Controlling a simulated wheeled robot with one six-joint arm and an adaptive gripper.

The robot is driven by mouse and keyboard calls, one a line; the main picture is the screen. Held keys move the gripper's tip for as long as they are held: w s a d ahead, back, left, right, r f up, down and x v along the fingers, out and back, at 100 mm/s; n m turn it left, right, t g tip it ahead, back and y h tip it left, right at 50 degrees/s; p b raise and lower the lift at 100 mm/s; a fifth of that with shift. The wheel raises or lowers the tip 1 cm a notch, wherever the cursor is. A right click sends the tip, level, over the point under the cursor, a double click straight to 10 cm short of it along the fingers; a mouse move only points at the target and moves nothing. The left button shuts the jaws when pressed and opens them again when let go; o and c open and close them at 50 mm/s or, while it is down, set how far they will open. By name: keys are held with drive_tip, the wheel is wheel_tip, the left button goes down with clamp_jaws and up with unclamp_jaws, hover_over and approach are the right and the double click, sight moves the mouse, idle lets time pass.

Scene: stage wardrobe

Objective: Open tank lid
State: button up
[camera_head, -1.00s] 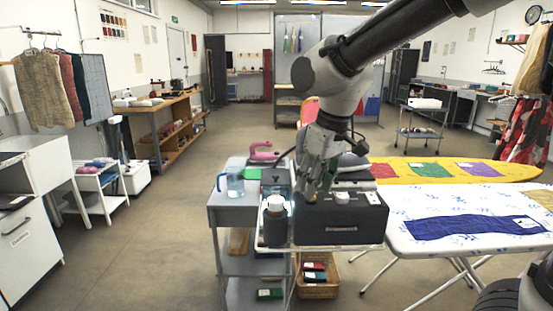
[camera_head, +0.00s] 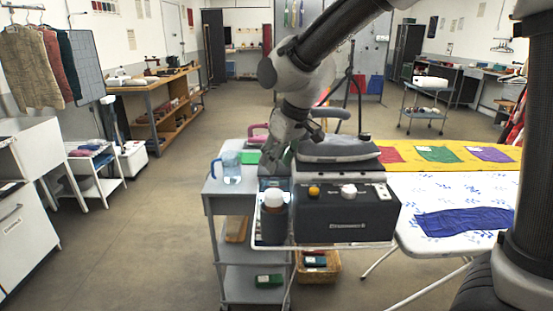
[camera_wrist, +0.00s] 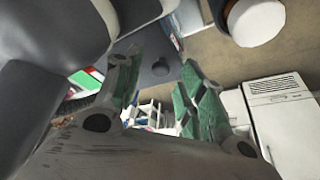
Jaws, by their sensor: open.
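A white round cap, likely this lid, shows at the upper right of the wrist view (camera_wrist: 255,20). My gripper (camera_head: 272,168) is behind and above the lid, apart from it, pointing down. In the wrist view my gripper (camera_wrist: 160,65) has its two green-padded fingers spread with nothing held between them. The lid lies outside the gap, to the right.
The dark steam station box (camera_head: 345,215) has an orange knob (camera_head: 314,191) and a white knob (camera_head: 348,190). A blue jug (camera_head: 229,167) stands left on the trolley (camera_head: 220,190). A white ironing board (camera_head: 410,185) is at right.

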drive_tip(key=shift+a+f, duration=0.1)
drive_tip(key=shift+f, duration=0.15)
drive_tip(key=shift+c, duration=0.2)
clamp_jaws()
drive_tip(key=shift+r, duration=0.15)
